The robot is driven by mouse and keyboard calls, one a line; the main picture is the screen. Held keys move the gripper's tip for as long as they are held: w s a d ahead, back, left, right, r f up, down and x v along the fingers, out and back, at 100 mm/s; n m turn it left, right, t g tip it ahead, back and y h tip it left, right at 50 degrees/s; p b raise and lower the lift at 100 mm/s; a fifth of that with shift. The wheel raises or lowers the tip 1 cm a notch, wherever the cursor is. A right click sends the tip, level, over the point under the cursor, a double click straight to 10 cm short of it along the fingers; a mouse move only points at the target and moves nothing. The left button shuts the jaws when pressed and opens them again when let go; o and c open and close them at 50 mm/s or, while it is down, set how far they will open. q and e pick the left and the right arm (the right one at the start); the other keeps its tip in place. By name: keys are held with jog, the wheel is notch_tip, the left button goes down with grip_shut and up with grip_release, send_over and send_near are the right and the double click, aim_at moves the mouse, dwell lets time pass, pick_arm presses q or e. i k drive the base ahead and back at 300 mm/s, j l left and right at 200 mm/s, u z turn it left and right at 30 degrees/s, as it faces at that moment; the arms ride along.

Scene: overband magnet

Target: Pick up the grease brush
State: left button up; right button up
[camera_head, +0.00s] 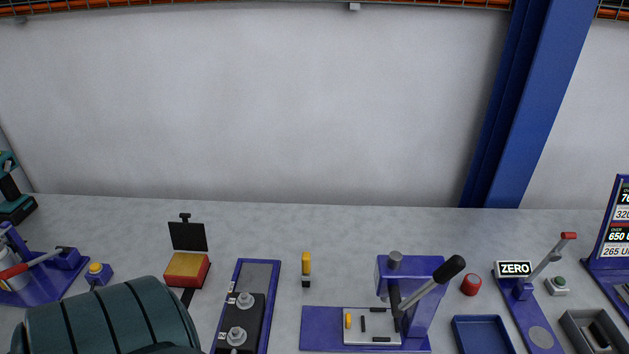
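What looks like the grease brush (306,264) lies on the grey bench in the middle of the head view. It has a yellow handle at the far end and a short grey and black end nearer me. Nothing touches it. Neither of my grippers shows in this view.
A blue-framed plate with bolts (240,300) lies left of the brush, and a blue lever press (408,290) stands to its right. A large teal drum (110,322) blocks the lower left. A blue tray (482,335) lies at right. The bench behind the brush is clear.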

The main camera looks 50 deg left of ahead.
aim_at(305, 265)
jog(key=i+l, duration=0.2)
jog(key=i, duration=0.35)
jog(key=u, duration=2)
